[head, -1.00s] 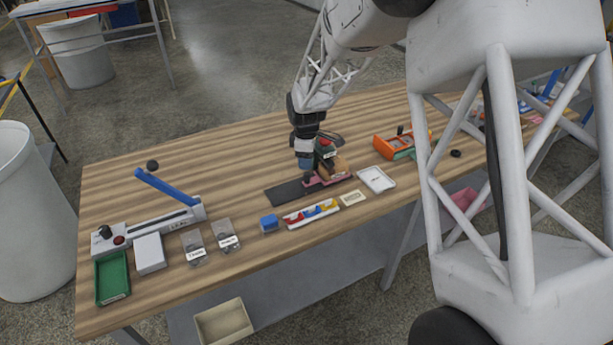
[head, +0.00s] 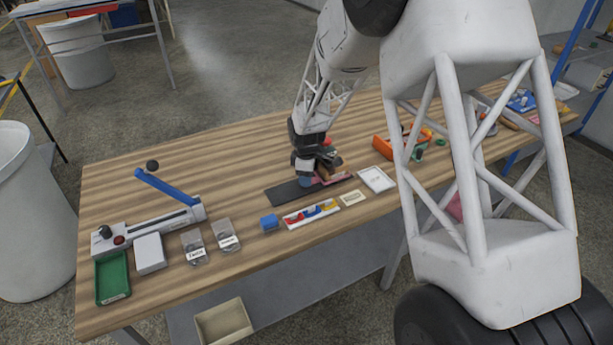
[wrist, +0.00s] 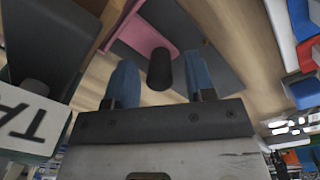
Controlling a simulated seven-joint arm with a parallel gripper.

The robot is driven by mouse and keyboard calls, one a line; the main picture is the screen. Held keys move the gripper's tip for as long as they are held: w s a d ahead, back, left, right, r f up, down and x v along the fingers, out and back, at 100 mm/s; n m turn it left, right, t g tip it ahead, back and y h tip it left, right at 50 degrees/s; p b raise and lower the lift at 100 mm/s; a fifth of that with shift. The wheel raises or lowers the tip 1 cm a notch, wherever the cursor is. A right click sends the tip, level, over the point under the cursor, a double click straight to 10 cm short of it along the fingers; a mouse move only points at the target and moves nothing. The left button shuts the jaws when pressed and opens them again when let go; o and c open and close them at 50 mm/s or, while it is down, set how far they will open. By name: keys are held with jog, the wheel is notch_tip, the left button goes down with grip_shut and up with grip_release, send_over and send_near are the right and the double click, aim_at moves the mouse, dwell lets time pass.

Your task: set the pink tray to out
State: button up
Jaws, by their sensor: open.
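The pink tray (head: 338,178) sits at the right part of a dark flat strip (head: 288,193) on the bench. It also shows at the top of the wrist view (wrist: 148,38), with a dark upright cylindrical knob (wrist: 160,68) at its near end. My gripper (head: 305,182) is low over the strip at the tray's left end. In the wrist view its two blue fingers (wrist: 160,80) are apart, with the knob between them in the picture. I see gaps on both sides of the knob. In the head view my gripper hides the knob and part of the tray.
A white tray (head: 377,180) and an orange device (head: 385,147) stand to the right. A blue block (head: 269,223) and a white tray of coloured pieces (head: 311,214) lie in front. A dark box with a white label (wrist: 28,122) is close by on the wrist view's left.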

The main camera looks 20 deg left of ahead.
aim_at(272, 196)
jog(key=shift+f, duration=0.3)
jog(key=shift+c, duration=0.2)
grip_shut()
jog(key=s+a, duration=0.8)
jog(key=a, duration=0.1)
jog(key=shift+s+r, duration=0.1)
jog(key=shift+s, duration=0.25)
jog(key=shift+c, duration=1.2)
grip_release()
jog(key=shift+s, duration=0.1)
jog(key=shift+o, duration=1.4)
jog(key=shift+d+r, duration=0.1)
